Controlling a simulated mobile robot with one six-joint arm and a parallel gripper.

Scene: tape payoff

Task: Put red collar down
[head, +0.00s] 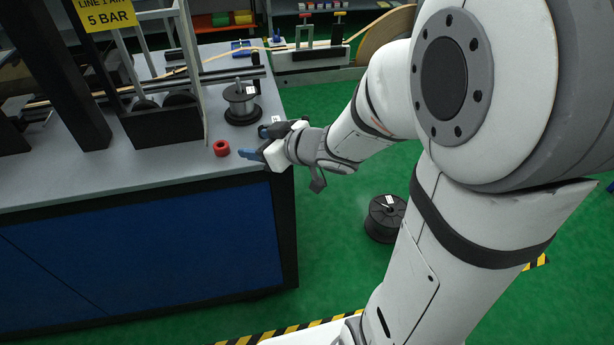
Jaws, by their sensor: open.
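The red collar (221,148) rests on the grey bench top (190,168), near its front right corner. It is a small red ring with a dark hole in its top. My gripper (252,143) is open, with blue fingertips, just to the right of the collar. The fingers appear apart from the collar, and nothing shows between them. No wrist view is given, so the exact gap is hard to tell.
A spool (240,100) on a black base stands behind my gripper. A black frame (160,122) stands to the left, with a yellow sign (105,16) above. A black reel (385,216) lies on the green floor. Bare bench top lies left of the collar.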

